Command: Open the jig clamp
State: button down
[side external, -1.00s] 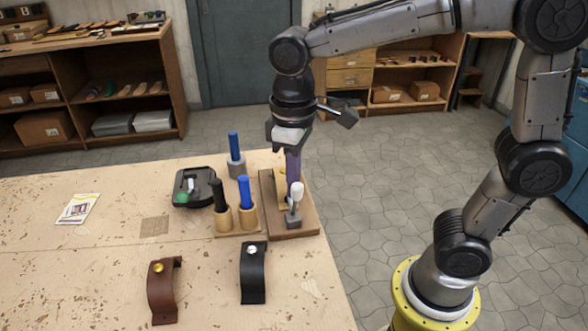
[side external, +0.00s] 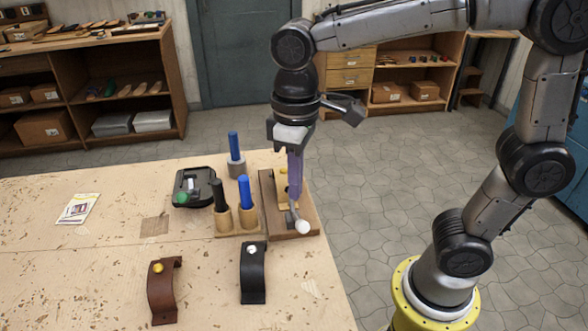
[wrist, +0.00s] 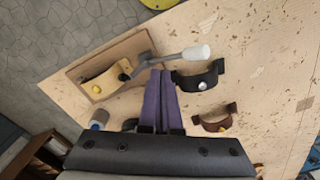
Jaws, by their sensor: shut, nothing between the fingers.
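The jig is a wooden board (side external: 308,218) at the table's right edge, with a tan strap piece on it that shows best in the wrist view (wrist: 101,83). The clamp has a grey metal lever with a white knob (side external: 302,227). The lever lies low, pointing toward the front in the side view; the knob also shows in the wrist view (wrist: 196,53). My gripper (side external: 294,198) points down over the board with its purple fingers closed and empty. In the wrist view the fingertips (wrist: 160,74) are beside the lever; I cannot tell whether they touch it.
Blue-handled (side external: 247,190) and black-handled (side external: 218,194) tools stand in holders left of the jig. A blue-topped tool (side external: 235,150) and a black box (side external: 193,187) are behind. A black strap (side external: 253,272) and brown strap (side external: 163,292) stand in front. The table's left is mostly clear.

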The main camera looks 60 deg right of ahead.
jog(key=r, duration=0.5)
jog(key=shift+w+d+r, duration=0.2)
jog(key=shift+w+d, duration=0.1)
jog(key=shift+w, duration=0.05)
jog(key=s+d+r+m+t, duration=0.2)
jog(key=s+d, duration=0.4)
jog(key=s+d+f+m+t, duration=0.1)
jog(key=s+d+f+t, duration=0.2)
jog(key=s+f, duration=0.2)
notch_tip(320, 180, down, 3)
jog(key=shift+d+t, duration=0.15)
jog(key=shift+t, duration=0.15)
dwell(1.4)
